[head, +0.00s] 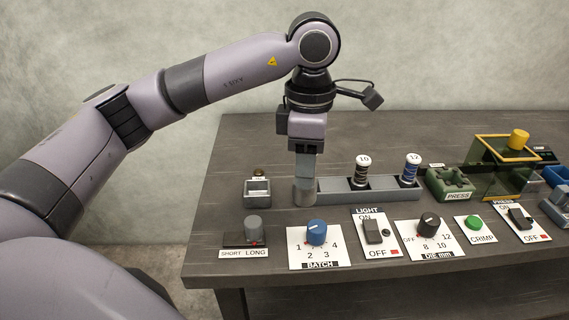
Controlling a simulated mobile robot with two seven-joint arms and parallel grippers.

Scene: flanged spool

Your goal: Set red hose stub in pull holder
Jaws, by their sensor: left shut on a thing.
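My left gripper (304,178) points straight down at the left end of a long grey rack (388,194). It is shut on a grey cylindrical piece (304,193), mostly hidden by the fingers. No red shows on this piece, so I cannot tell whether it is the red hose stub. Two upright stubs with white caps stand in the rack: a dark brown one (362,172) marked 10 and a dark blue one (411,169) marked 12. I cannot tell which fixture is the pull holder. My right gripper is not in view.
A small grey open box (257,192) stands left of the rack. A green PRESS block (450,183) and a yellow-framed press (505,165) stand to the right. Knobs and switches line the front, including the blue BATCH knob (316,232). The table's back left is clear.

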